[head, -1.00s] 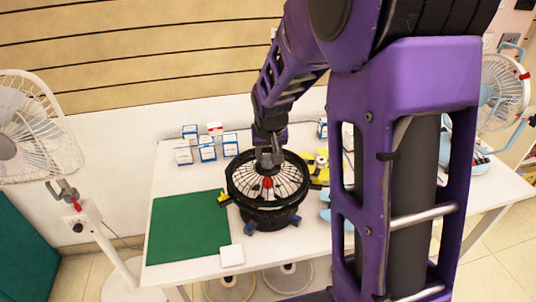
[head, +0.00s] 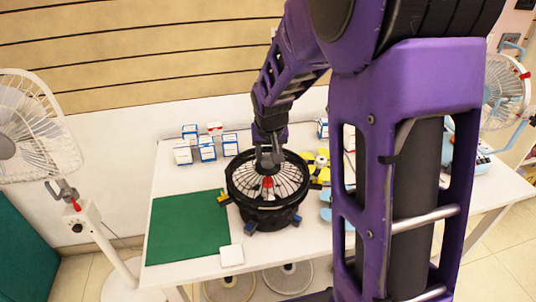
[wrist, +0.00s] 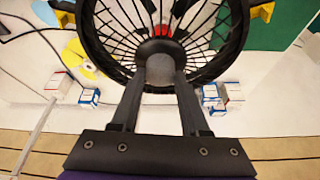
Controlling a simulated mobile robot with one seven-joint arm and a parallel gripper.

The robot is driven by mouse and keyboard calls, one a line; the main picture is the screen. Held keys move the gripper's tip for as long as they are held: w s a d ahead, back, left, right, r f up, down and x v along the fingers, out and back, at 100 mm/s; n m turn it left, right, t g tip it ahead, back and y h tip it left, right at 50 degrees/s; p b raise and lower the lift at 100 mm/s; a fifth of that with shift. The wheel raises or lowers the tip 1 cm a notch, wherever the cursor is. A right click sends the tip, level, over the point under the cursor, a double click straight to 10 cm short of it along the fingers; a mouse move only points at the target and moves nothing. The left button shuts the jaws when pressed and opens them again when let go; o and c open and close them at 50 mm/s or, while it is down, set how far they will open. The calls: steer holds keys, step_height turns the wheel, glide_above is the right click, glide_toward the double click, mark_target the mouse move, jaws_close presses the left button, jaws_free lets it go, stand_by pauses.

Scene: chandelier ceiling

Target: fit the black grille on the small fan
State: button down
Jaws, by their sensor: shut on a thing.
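The black grille (head: 285,181) is a round, spoked guard over the small fan (head: 268,217), a black drum with yellow and blue clips around it on the white table. A red centre shows through the spokes. In the wrist view the grille (wrist: 105,38) fills the upper middle. My gripper (head: 268,158) reaches down from above; in the wrist view my gripper (wrist: 160,80) is shut on the grille's central hub. The grille looks roughly level and lined up with the drum. I cannot tell whether its rim is fully seated.
A green mat (head: 187,230) lies left of the fan, with a white square (head: 231,255) at its front corner. Several small boxes (head: 207,149) stand behind. A yellow-bladed part (head: 316,168) lies close right. White fans stand at left (head: 30,130) and right (head: 503,90).

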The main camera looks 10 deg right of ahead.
steer(key=shift+f+b, duration=0.8)
steer(key=shift+b, duration=0.05)
stand_by(0.6)
jaws_free()
stand_by(0.6)
steer(key=shift+r, duration=0.1)
steer(key=shift+r+p, duration=2.25)
steer(key=shift+r, duration=1.4)
